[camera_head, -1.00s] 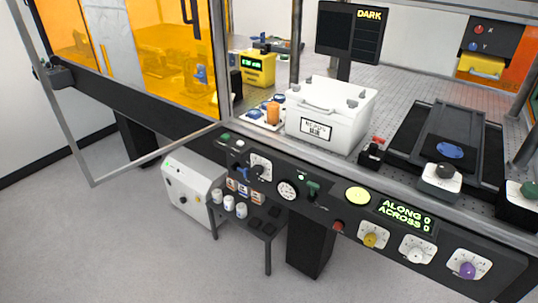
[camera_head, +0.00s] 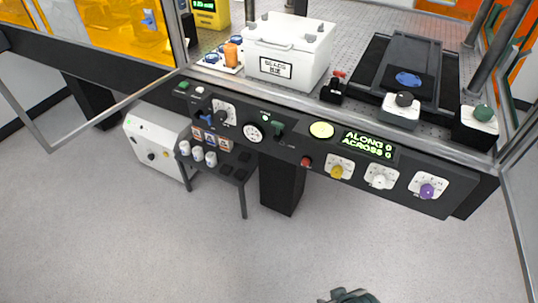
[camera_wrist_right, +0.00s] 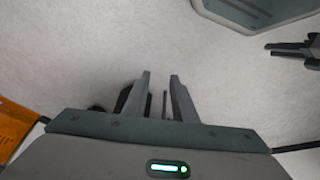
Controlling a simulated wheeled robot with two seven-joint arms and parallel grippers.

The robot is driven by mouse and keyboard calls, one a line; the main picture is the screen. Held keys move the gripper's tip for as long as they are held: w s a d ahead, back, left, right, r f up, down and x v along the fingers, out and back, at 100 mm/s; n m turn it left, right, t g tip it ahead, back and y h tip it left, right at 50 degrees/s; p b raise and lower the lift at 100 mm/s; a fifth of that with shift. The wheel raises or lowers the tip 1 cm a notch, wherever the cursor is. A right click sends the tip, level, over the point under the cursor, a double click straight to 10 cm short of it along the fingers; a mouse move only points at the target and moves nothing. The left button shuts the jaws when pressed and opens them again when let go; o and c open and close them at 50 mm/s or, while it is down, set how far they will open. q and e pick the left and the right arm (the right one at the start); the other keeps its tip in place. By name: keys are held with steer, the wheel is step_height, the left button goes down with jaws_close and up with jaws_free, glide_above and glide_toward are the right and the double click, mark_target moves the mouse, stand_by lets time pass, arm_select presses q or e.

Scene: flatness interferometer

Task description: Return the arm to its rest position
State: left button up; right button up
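My right gripper (camera_wrist_right: 160,85) shows in the right wrist view with its two fingers apart and nothing between them, above bare grey floor. At the right edge of that view another dark gripper (camera_wrist_right: 290,48), likely my left one, is partly cut off; its finger opening is unclear. In the head view a dark grey-green part of my own arm or gripper (camera_head: 350,297) shows at the bottom edge, over the floor and apart from the bench. I cannot tell which arm it belongs to.
The bench's control panel (camera_head: 300,146), with knobs and a green display (camera_head: 368,145), crosses the head view. A white lidded box (camera_head: 288,52) stands on the bench. A low side shelf (camera_head: 232,167) holds small jars. The floor in front (camera_head: 190,250) is clear.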

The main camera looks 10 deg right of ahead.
steer(key=s+a+f+t, duration=0.1)
steer(key=s+f, duration=0.1)
steer(key=f, duration=1.2)
steer(key=s+a+f+t+y, duration=0.1)
steer(key=s+a+f, duration=0.1)
steer(key=f, duration=1.1)
steer(key=shift+s+f+n, duration=0.3)
steer(key=shift+s+f, duration=0.05)
steer(key=shift+f, duration=0.05)
